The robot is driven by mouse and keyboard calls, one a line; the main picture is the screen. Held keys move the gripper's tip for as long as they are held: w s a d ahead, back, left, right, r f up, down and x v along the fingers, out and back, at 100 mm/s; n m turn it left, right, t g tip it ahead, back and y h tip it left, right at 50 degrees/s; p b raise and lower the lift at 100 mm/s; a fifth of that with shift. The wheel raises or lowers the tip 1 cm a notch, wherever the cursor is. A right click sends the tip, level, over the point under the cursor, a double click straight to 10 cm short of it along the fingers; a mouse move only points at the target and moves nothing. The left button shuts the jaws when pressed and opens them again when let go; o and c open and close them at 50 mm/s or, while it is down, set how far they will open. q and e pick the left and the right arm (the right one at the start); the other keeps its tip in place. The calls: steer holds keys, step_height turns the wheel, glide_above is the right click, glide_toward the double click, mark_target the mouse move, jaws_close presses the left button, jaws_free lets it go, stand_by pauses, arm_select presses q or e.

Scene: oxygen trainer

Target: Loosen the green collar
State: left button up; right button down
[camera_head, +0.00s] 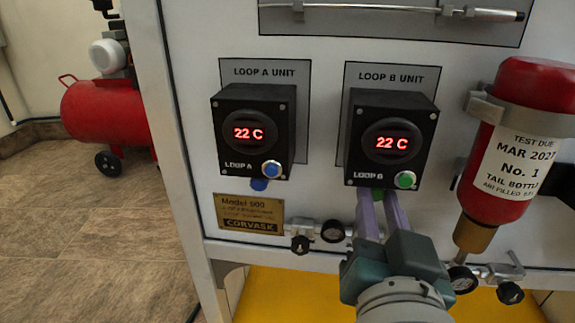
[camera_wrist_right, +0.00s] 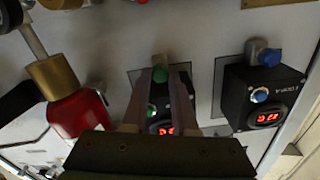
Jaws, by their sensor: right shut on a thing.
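The green collar (camera_head: 363,193) sits under the black Loop B unit (camera_head: 371,170), mostly hidden behind my fingers in the head view. In the right wrist view the green collar (camera_wrist_right: 160,75) shows at the fingertips. My right gripper (camera_head: 377,196) reaches up from below with its purple fingers. Its fingertips (camera_wrist_right: 168,75) are shut on the green collar. My left gripper is in neither view.
The Loop A unit (camera_head: 252,145) stands to the left with a blue collar (camera_head: 259,184) below it. A red bottle (camera_head: 520,135) hangs at the right. Gauges and valves (camera_head: 333,231) line the panel's lower edge. A red compressor (camera_head: 105,112) stands on the floor.

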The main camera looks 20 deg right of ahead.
steer(key=shift+r+p, duration=0.15)
steer(key=shift+p, duration=0.4)
steer(key=n+p, duration=0.2)
steer(key=p, duration=0.1)
steer(key=shift+r+n+p, duration=0.1)
steer(key=shift+n+p, duration=1.2)
steer(key=shift+n, duration=0.2)
steer(key=shift+f+n+p, duration=0.25)
steer(key=shift+n+p, duration=0.3)
steer(key=shift+n, duration=0.25)
steer(key=c, duration=0.7)
jaws_free()
